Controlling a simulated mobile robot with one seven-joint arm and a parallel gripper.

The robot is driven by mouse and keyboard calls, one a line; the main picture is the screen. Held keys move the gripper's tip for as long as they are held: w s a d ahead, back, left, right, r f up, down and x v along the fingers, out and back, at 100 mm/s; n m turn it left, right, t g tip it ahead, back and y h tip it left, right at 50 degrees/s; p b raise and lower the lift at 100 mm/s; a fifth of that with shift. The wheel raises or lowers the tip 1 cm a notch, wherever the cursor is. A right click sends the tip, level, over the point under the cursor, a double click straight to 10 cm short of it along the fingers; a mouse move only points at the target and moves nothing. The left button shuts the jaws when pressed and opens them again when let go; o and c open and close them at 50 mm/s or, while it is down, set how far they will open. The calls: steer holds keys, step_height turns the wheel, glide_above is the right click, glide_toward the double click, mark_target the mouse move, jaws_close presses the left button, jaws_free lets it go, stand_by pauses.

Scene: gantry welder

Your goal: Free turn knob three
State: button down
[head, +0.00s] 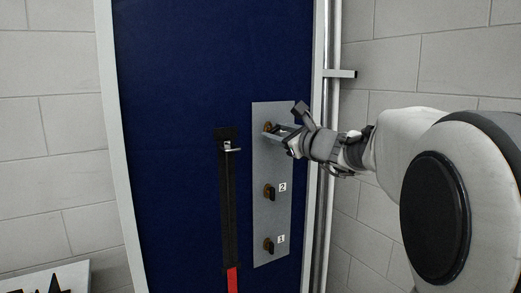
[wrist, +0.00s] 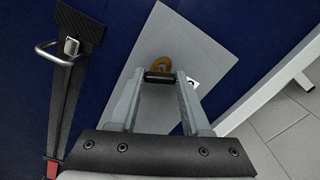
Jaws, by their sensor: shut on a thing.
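Knob three (head: 267,127) is the top knob on a grey metal plate (head: 269,218) fixed to a dark blue panel. My gripper (head: 279,131) reaches it from the right and is shut on it. In the wrist view, the fingers of my gripper (wrist: 160,78) stand on either side of the knob's dark handle, with its brass-coloured base (wrist: 162,62) just beyond. The number label beside it is mostly hidden by a finger.
Below on the plate are knob two (head: 269,192) and knob one (head: 269,245). A pale upright frame (head: 318,220) and brick wall stand at right.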

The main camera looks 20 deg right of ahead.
steer(key=n+b, duration=0.4)
steer(key=b, duration=0.1)
steer(key=shift+f, duration=0.3)
steer(key=n+b, duration=0.3)
steer(key=b, duration=0.1)
steer(key=n+b, duration=0.3)
steer(key=shift+r+n, duration=0.1)
steer(key=shift+n, duration=0.3)
steer(key=shift+r+n+b, duration=0.2)
steer(key=shift+n+b, duration=0.9)
steer(key=shift+c, duration=1.8)
jaws_free()
steer(key=shift+s, duration=0.1)
